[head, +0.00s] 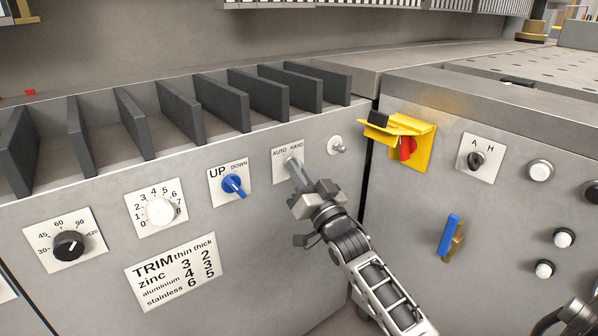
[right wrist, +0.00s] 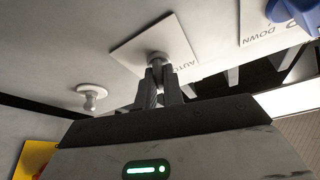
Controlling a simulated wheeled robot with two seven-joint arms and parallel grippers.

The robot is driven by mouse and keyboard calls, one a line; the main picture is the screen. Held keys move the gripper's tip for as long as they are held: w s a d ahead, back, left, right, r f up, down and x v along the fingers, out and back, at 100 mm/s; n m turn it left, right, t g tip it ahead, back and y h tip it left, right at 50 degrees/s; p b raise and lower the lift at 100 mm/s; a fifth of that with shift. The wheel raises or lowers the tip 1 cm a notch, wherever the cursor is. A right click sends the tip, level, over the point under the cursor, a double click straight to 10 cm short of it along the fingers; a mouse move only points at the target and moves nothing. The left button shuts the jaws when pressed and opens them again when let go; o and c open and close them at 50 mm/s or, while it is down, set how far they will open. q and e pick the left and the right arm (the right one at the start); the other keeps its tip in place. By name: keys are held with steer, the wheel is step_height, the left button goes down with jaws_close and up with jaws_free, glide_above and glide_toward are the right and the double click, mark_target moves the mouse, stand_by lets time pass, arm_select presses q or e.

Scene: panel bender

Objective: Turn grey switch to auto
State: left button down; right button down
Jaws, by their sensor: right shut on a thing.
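The grey switch (head: 290,161) sits on a white plate (head: 280,174) marked AUTO on the left and HAND on the right, on the front of the grey panel. It also shows in the right wrist view (right wrist: 158,57), upside down to the head view, with its plate (right wrist: 128,54) behind it. My right gripper (head: 298,171) is shut on the grey switch; its two fingers (right wrist: 160,78) close around the knob in the right wrist view. The fingers partly hide the switch, so I cannot tell which label it points to. My left gripper is not in view.
A blue UP/DOWN switch (head: 234,185) is just left of the plate. A small grey toggle (head: 337,145) is to the right, then a yellow bracket (head: 424,134) with a red part. A white dial (head: 160,210) and black dial (head: 69,245) are farther left. Dark fins stand above.

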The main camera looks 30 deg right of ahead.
steer(key=n+y, duration=0.2)
steer(key=n, duration=0.1)
steer(key=n+y, duration=0.2)
steer(key=n, duration=0.2)
steer(key=shift+d+p, duration=0.1)
steer(key=shift+p, duration=0.25)
steer(key=n+y, duration=0.1)
steer(key=n, duration=0.2)
steer(key=shift+n+y, duration=0.3)
steer(key=shift+y, duration=0.1)
steer(key=shift+d+n+g+y+p, duration=0.1)
steer(key=shift+n+g+y+p, duration=0.3)
steer(key=shift+n, duration=0.5)
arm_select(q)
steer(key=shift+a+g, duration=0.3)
arm_select(e)
steer(key=shift+n+y, duration=0.3)
steer(key=shift+n, duration=0.6)
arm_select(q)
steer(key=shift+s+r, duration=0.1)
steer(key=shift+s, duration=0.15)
arm_select(e)
steer(key=shift+g, duration=0.3)
steer(key=c, duration=1.5)
jaws_free()
